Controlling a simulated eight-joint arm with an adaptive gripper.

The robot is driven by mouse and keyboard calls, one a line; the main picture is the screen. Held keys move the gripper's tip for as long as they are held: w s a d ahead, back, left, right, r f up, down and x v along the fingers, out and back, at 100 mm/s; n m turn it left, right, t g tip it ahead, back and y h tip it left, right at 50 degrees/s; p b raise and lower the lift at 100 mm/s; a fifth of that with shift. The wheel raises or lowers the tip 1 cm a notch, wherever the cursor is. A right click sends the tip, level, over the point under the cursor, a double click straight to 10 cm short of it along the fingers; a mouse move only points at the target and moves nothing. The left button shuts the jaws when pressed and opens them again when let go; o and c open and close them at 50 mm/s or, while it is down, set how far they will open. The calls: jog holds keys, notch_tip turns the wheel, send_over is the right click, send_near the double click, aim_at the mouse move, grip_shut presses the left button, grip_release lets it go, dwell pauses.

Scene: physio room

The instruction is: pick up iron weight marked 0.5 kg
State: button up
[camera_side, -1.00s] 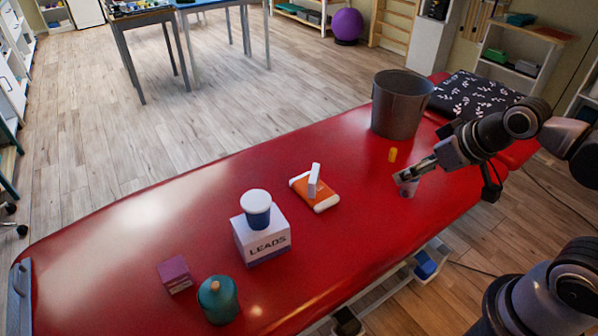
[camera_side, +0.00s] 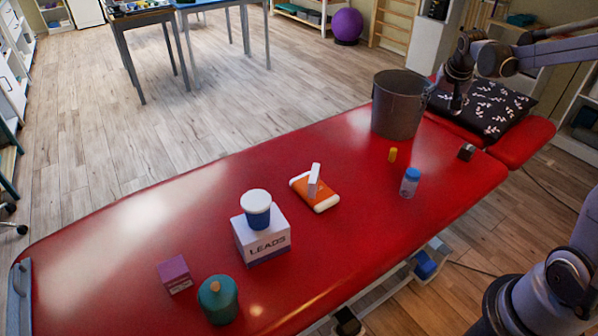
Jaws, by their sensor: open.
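A small dark block (camera_side: 466,152), which may be the iron weight, sits on the red couch near its right end. No 0.5 kg marking is readable on it. My gripper (camera_side: 455,106) points down above the couch, beside the grey bin and in front of the dark patterned cushion. It is above the dark block and apart from it. The gripper is open, with nothing seen in it; its fingers are small and dark in this view.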

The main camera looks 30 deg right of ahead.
jog(key=s+d+f+m+g, duration=0.1)
jog(key=d+f+m, duration=0.1)
jog(key=d+f, duration=0.35)
jog(key=d+f+m+g, duration=0.1)
jog(key=d+f+m, duration=0.15)
jog(key=d, duration=0.65)
jog(key=m, duration=0.1)
send_near(468, 147)
jog(key=shift+g+h, duration=0.3)
jog(key=shift+g, duration=0.1)
jog(key=x, duration=0.4)
jog(key=shift+w+d+f, duration=0.1)
jog(key=shift+d+f, duration=0.1)
jog(key=shift+f, duration=0.1)
jog(key=shift+a+x, duration=0.2)
jog(key=shift+x, duration=1.45)
jog(key=shift+a+x, duration=0.15)
jog(key=shift+x, duration=1.5)
jog(key=shift+w+f, duration=0.1)
jog(key=shift+f, duration=0.05)
grip_shut()
